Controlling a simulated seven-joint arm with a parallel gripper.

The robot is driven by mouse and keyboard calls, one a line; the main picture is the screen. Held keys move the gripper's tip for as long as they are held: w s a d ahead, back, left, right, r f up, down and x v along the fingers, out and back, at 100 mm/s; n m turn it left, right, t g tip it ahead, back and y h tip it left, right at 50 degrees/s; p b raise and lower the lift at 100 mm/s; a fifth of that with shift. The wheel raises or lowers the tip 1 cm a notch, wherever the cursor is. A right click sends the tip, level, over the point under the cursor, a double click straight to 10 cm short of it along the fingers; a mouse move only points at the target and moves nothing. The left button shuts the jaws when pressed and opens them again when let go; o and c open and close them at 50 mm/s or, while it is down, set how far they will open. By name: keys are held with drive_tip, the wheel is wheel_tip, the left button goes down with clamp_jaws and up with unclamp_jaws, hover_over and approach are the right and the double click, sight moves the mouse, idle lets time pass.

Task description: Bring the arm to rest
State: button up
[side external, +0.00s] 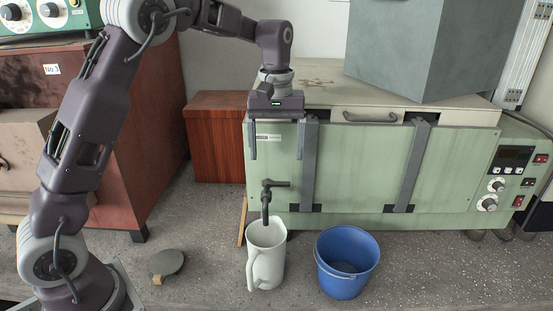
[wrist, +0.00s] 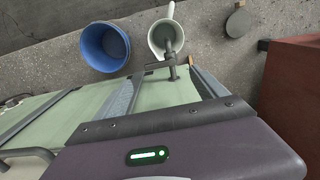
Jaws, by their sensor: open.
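My gripper (side external: 276,140) hangs in the air in front of the green cabinet, with its two fingers pointing down and spread apart. It is open, with nothing between the fingers. Below it, a dark tap (side external: 268,195) sticks out in front of the cabinet. A white jug (side external: 266,262) stands upright on the bench under the tap; the jug also shows in the wrist view (wrist: 153,42). My gripper is well above the jug and apart from it. The fingertips do not show clearly in the wrist view.
A blue bucket (side external: 333,283) stands right of the jug. A dark round paddle-like thing (side external: 168,262) lies at the left. The green cabinet (side external: 360,165) is close behind my gripper, with a grey box (side external: 430,50) on top. A red-brown cabinet (side external: 145,130) stands at the left.

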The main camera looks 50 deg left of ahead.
drive_tip(key=s+d+r+m+t, duration=0.35)
drive_tip(key=s+r, duration=0.55)
drive_tip(key=s, duration=0.5)
drive_tip(key=s+d+f+m+t, duration=0.1)
drive_tip(key=s+f+m, duration=0.1)
drive_tip(key=s, duration=0.5)
drive_tip(key=s+d+f+m+t, duration=0.1)
drive_tip(key=s+f+m, duration=0.1)
drive_tip(key=s, duration=0.6)
drive_tip(key=shift+m, duration=0.85)
